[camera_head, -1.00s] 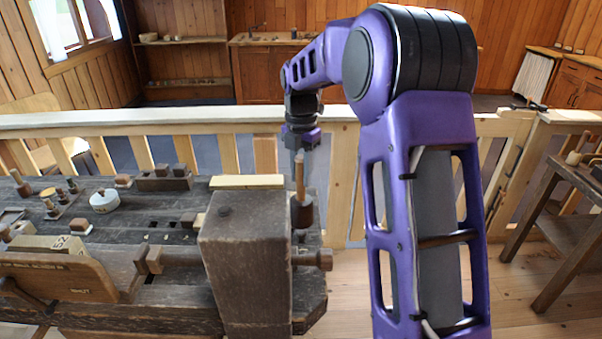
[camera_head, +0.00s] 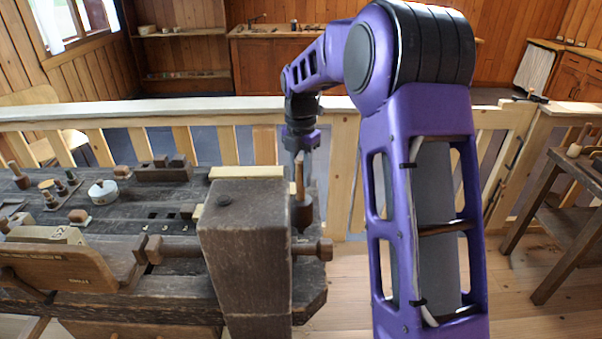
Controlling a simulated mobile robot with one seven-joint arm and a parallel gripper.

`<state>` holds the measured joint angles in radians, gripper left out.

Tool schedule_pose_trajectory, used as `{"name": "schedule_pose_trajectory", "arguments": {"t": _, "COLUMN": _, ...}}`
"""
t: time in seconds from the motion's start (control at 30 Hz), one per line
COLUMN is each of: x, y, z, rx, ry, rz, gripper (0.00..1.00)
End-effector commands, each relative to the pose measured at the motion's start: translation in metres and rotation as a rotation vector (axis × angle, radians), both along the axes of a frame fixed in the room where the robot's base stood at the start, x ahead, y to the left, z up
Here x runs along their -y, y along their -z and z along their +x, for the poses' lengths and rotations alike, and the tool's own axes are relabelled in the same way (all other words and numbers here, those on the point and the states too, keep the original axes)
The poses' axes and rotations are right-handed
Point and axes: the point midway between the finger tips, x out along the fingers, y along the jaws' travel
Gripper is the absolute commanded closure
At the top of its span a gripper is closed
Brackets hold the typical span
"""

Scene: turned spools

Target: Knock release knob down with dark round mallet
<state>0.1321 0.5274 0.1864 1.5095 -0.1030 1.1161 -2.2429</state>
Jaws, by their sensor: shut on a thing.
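The dark round mallet (camera_head: 302,213) hangs head down, with its pale wooden handle upright. My gripper (camera_head: 299,165) is shut on the handle; its fingertips are small and partly hidden. The mallet head is just right of the thick wooden post (camera_head: 245,255) of the bench, below the level of its top in the picture. I cannot tell whether they touch. A small dark round knob (camera_head: 224,200) sits on the post's top, left of the mallet; it looks like the release knob and stands only slightly proud.
A pale wooden strip (camera_head: 246,172) lies behind the post's top. The dark bench (camera_head: 130,225) at left carries a white round tin (camera_head: 103,192), small turned pieces and blocks. A wooden railing (camera_head: 190,113) runs behind. A wooden screw end (camera_head: 322,249) sticks out right of the post.

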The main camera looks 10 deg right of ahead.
Motion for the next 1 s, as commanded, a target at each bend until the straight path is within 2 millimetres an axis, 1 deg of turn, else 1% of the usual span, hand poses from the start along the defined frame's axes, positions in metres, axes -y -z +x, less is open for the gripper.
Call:
{"name": "schedule_pose_trajectory", "arguments": {"t": 0.03, "x": 0.0, "y": -0.013, "z": 0.0, "rx": 0.001, "ry": 0.001, "rz": 0.0, "gripper": 1.0}}
{"name": "schedule_pose_trajectory", "arguments": {"t": 0.13, "x": 0.0, "y": -0.022, "z": 0.001, "rx": 0.003, "ry": 0.001, "rz": 0.0, "gripper": 1.0}}
{"name": "schedule_pose_trajectory", "arguments": {"t": 0.2, "x": 0.0, "y": -0.025, "z": 0.0, "rx": 0.003, "ry": 0.001, "rz": 0.0, "gripper": 1.0}}
{"name": "schedule_pose_trajectory", "arguments": {"t": 0.53, "x": 0.0, "y": -0.026, "z": 0.001, "rx": 0.004, "ry": 0.0, "rz": -0.001, "gripper": 1.0}}
{"name": "schedule_pose_trajectory", "arguments": {"t": 1.0, "x": 0.001, "y": -0.072, "z": 0.001, "rx": 0.005, "ry": 0.001, "rz": -0.001, "gripper": 1.0}}
